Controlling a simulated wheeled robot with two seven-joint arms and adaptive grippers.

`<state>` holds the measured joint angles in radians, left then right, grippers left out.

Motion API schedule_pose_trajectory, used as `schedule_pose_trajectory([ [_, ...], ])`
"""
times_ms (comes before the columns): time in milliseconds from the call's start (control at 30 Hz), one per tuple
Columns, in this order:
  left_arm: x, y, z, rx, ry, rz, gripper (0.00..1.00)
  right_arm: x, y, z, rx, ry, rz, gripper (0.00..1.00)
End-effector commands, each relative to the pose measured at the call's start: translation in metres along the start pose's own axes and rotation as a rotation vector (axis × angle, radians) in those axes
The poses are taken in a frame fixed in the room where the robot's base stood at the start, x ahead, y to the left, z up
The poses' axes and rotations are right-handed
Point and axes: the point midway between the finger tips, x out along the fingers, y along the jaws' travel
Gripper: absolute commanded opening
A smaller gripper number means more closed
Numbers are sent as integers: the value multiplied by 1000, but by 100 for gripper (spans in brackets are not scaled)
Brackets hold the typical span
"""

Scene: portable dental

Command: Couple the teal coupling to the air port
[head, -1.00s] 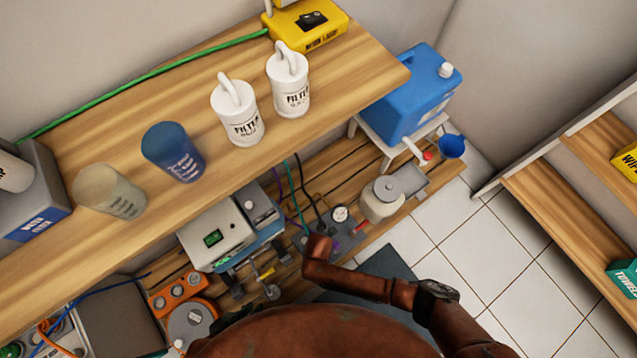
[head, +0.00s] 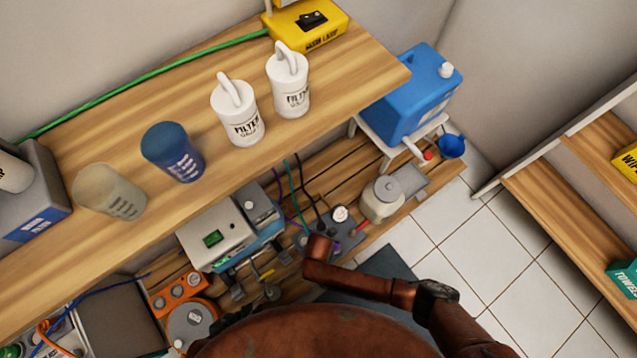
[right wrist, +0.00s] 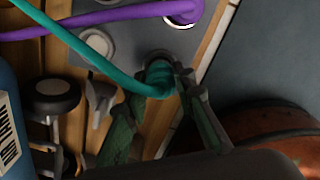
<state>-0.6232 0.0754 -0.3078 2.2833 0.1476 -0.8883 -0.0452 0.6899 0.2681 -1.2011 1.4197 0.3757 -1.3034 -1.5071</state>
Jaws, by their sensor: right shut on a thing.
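In the right wrist view, the teal coupling (right wrist: 157,74) sits between the fingers of my right gripper (right wrist: 162,86), which is shut on it. A teal hose (right wrist: 65,37) runs from it to the upper left. The coupling is at a dark round port (right wrist: 155,55) on the grey panel (right wrist: 135,22); whether it is fully seated cannot be told. In the head view, my right arm reaches over the grey unit (head: 349,238) on the low wooden shelf, and hides the gripper and coupling. A dark part near my body, probably my left gripper (head: 236,316), barely shows; its jaws are unclear.
A purple hose (right wrist: 120,14) is plugged in beside the teal one. A pale round fitting (right wrist: 97,42) and a black knob (right wrist: 54,98) are nearby. The wooden worktop (head: 215,65) overhangs the shelf. The tiled floor (head: 520,265) at right is clear.

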Motion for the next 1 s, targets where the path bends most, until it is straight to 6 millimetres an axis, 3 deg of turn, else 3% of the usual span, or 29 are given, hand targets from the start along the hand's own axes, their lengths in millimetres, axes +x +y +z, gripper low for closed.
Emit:
schedule_pose_trajectory([
  [1000, 8, -2, 6, -3, -10, 1, 17, 16, 0, 0, 0, 0, 1, 0],
])
